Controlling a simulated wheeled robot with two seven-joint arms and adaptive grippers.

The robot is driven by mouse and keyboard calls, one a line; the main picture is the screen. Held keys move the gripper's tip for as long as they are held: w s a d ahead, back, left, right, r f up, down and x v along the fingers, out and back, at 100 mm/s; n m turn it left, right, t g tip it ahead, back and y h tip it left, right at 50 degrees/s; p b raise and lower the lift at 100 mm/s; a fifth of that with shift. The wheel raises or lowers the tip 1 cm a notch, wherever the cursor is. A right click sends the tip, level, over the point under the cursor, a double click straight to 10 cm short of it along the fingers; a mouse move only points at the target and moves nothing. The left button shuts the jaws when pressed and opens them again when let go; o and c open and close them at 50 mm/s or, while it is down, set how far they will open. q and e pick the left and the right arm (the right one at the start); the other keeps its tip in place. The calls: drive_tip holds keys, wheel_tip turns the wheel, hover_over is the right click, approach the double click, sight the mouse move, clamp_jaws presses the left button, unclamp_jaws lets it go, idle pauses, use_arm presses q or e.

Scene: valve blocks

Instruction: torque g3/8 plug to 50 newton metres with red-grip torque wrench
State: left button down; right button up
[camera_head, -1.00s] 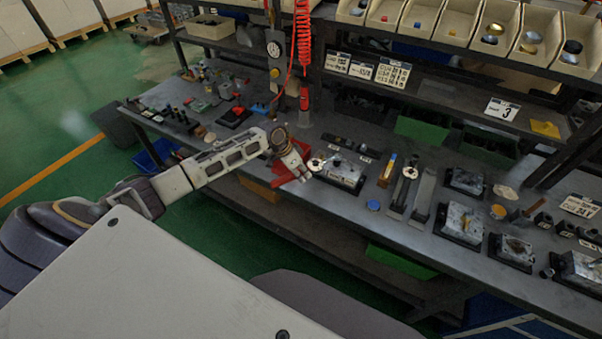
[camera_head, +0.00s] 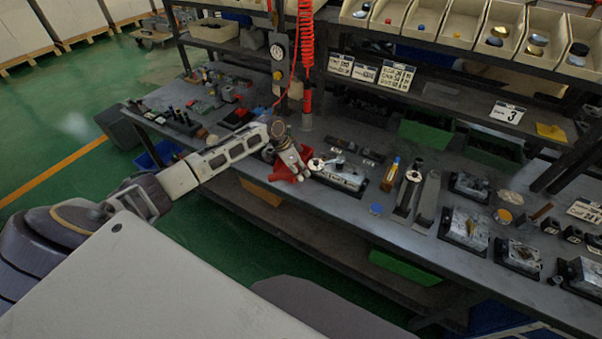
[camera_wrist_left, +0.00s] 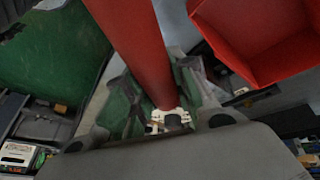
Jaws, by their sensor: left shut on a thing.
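The red-grip torque wrench shows in the left wrist view as a thick red cylinder (camera_wrist_left: 140,45) running from the top edge down to between the fingers. My left gripper (camera_wrist_left: 168,118) is shut on this red grip. In the head view my left gripper (camera_head: 298,172) is at the left end of a metal valve block (camera_head: 342,177), over the bench's front part. A round silver piece (camera_head: 316,164) shows beside the fingertips there; I cannot tell whether it is the wrench head. I cannot make out the G3/8 plug. My right gripper is not in view.
A red bin (camera_wrist_left: 262,35) stands close to the grip in the wrist view. More valve blocks (camera_head: 465,228) and long grey tools (camera_head: 427,198) lie to the right on the bench (camera_head: 340,218). A red coiled hose (camera_head: 306,45) hangs behind the gripper. Parts bins (camera_head: 455,22) line the shelf above.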

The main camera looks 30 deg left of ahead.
use_arm(q)
drive_tip(key=shift+w+a+r, duration=0.1)
drive_tip(key=shift+w+a, duration=0.05)
drive_tip(key=shift+w, duration=0.1)
idle(0.4)
drive_tip(key=shift+w+a+m+g+b, duration=0.3)
drive_tip(key=shift+w+a+m+b, duration=0.55)
drive_tip(key=shift+b, duration=0.35)
drive_tip(key=shift+w+a+m+b, duration=0.1)
drive_tip(key=shift+w+m+b, duration=0.05)
drive_tip(key=shift+m+b, duration=0.2)
drive_tip(key=shift+w+a+m+g+h+b, duration=0.3)
drive_tip(key=shift+w+a+m+b, duration=0.25)
drive_tip(key=shift+w+b, duration=0.35)
drive_tip(key=shift+b, duration=0.3)
drive_tip(key=shift+a+m, duration=0.1)
drive_tip(key=shift+m, duration=0.15)
drive_tip(key=shift+w+a+m+b, duration=0.25)
drive_tip(key=shift+w+b, duration=0.3)
drive_tip(key=shift+b, duration=0.3)
drive_tip(key=shift+w+m+g+b, duration=0.2)
drive_tip(key=shift+m+g+b, duration=0.05)
drive_tip(key=shift+g+b, duration=0.1)
